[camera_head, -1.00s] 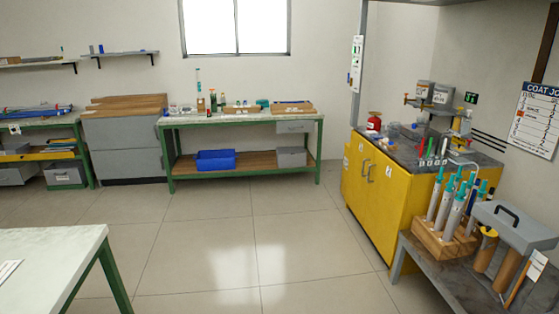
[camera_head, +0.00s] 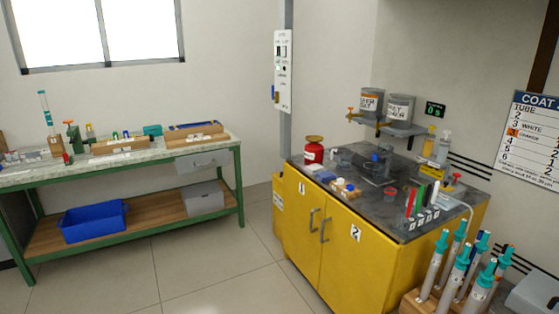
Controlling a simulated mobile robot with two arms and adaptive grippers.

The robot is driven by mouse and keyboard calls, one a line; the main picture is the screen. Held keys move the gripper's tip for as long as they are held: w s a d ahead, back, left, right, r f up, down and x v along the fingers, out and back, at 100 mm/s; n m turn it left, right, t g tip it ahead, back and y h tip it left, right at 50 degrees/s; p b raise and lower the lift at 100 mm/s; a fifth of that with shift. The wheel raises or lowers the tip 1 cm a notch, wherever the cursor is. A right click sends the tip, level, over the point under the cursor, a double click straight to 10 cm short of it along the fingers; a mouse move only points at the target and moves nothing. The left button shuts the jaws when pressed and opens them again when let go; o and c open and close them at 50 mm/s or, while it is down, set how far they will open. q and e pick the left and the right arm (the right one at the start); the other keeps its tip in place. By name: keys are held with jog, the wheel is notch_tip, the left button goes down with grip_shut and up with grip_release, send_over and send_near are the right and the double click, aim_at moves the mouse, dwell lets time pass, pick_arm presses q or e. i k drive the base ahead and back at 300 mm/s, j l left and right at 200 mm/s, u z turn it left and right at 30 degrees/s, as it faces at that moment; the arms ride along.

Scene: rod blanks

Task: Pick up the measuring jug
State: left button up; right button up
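I cannot make out the measuring jug for certain. A small greyish, see-through-looking vessel (camera_head: 342,157) stands on the dark top of the yellow cabinet (camera_head: 345,236), just right of a red can (camera_head: 314,150). It is too small to tell whether it is the jug. A blue-topped item (camera_head: 380,155) and a small red cup (camera_head: 390,192) are farther right on the same top. Neither of my grippers is in view.
A green-framed bench (camera_head: 238,195) with wooden trays and a blue bin (camera_head: 93,221) stands at the left. Teal-topped tubes (camera_head: 461,270) rise from a rack at the lower right. Open tiled floor (camera_head: 210,275) lies before the cabinet.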

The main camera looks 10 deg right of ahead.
aim_at(345, 156)
jog(key=i+z, duration=0.1)
jog(key=i, duration=1.35)
